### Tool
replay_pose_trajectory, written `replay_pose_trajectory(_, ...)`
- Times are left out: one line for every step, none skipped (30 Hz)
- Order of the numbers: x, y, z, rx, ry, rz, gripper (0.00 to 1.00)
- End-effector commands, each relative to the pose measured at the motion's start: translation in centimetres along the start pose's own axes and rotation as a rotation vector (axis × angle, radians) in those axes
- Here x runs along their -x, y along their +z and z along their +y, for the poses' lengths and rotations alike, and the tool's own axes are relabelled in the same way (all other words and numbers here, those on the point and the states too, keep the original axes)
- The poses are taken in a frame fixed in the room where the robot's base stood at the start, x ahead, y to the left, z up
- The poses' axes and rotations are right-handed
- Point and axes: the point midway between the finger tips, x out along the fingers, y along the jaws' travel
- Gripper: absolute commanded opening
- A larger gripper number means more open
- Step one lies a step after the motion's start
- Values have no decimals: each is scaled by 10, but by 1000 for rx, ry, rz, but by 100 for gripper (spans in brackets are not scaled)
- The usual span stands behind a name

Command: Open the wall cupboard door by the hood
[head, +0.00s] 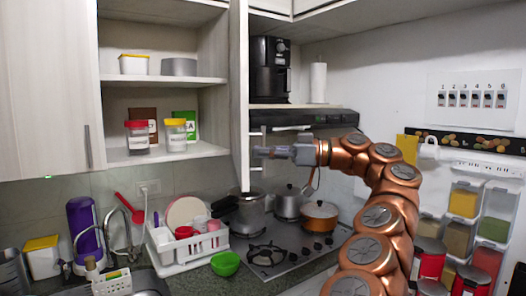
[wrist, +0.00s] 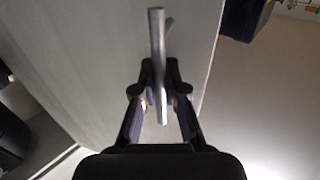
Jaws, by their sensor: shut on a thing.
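The wall cupboard door (head: 240,75) by the hood (head: 305,118) stands swung out, seen almost edge-on, at the right side of the open cupboard. My gripper (head: 260,153) reaches it from the right at the door's lower part. In the wrist view, my gripper (wrist: 161,90) is shut on a grey metal bar handle (wrist: 157,35) on the pale door panel (wrist: 100,60). The handle's two ends stick out beyond the fingers. In the head view, the handle is too small to tell apart from the fingertips.
Open shelves (head: 165,79) hold jars with red (head: 137,138) and yellow (head: 176,136) lids and boxes. A closed door (head: 45,90) is at left. Below are a dish rack (head: 188,255), pots on the hob (head: 270,258) and a green bowl (head: 225,264). Canisters stand at right.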

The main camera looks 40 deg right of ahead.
Motion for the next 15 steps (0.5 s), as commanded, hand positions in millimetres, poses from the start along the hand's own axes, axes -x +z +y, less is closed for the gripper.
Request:
replay_pose_trajectory(0,0,0,-1,1,0,0)
replay_pose_trajectory(0,0,0,-1,1,0,0)
replay_pose_trajectory(0,0,0,-1,0,0,0)
replay_pose_trajectory(0,0,0,-1,0,0,0)
replay_pose_trajectory(0,0,0,-1,0,0,0)
replay_pose_trajectory(0,0,0,-1,0,0,0)
replay_pose_trajectory(0,0,0,-1,0,0,0)
replay_pose_trajectory(0,0,0,-1,0,0,0)
replay_pose_trajectory(0,0,0,-1,0,0,0)
replay_pose_trajectory(0,0,0,-1,0,0,0)
replay_pose_trajectory(0,0,0,-1,0,0,0)
replay_pose_trajectory(0,0,0,-1,0,0,15)
replay_pose_trajectory(0,0,0,-1,0,0,18)
replay_pose_trajectory(0,0,0,0,0,0,21)
replay_pose_trajectory(0,0,0,0,0,0,25)
